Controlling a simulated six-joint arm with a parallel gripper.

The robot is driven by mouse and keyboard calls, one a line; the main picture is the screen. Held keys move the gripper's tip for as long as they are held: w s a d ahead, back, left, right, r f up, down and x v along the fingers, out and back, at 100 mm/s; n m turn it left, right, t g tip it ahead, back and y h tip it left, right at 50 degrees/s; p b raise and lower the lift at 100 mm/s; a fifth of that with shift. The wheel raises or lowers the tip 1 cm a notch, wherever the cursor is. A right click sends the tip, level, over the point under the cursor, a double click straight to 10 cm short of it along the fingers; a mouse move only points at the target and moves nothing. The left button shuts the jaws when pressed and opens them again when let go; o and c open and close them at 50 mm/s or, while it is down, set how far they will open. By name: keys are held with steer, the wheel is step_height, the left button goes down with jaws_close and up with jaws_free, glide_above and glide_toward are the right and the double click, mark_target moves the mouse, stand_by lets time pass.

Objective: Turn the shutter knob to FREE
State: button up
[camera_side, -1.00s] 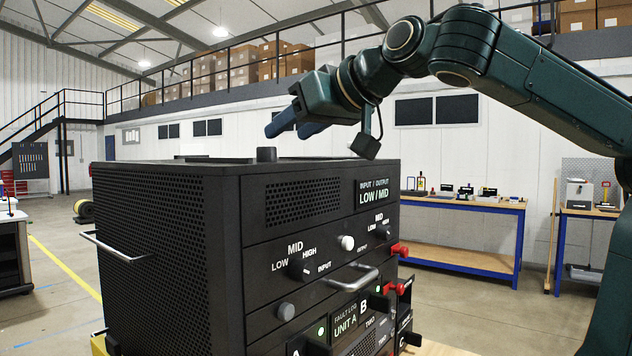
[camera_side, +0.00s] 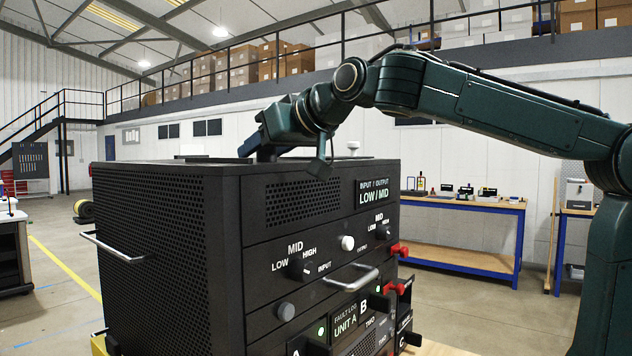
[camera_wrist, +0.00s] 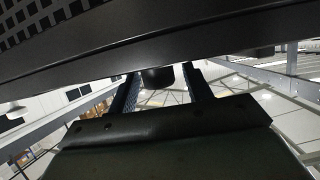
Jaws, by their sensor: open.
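A short dark cylindrical knob (camera_wrist: 157,78) on top of the black rack unit (camera_side: 160,225) shows between the two finger ends in the wrist view. No FREE marking can be read on it. In the wrist view my gripper (camera_wrist: 160,74) is open, with one finger on each side of the knob and a gap visible at least on the right. I cannot tell whether the left finger touches it.
Another small white-topped piece (camera_side: 353,149) stands up behind the top's right side. Workbenches stand well behind.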

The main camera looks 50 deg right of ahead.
steer(key=c, duration=1)
steer(key=shift+o, duration=0.2)
steer(key=shift+w+r+m+g+h, duration=0.1)
steer(key=shift+m+g+h, duration=0.3)
steer(key=shift+m+h, duration=1.1)
steer(key=shift+m+g+h, duration=0.4)
steer(key=shift+m+h, duration=0.4)
steer(key=shift+h, duration=0.3)
steer(key=o, duration=1)
steer(key=shift+c, duration=0.2)
steer(key=shift+d+n+t+y, duration=0.1)
steer(key=shift+n+t+y, duration=0.2)
steer(key=shift+n+y, duration=0.2)
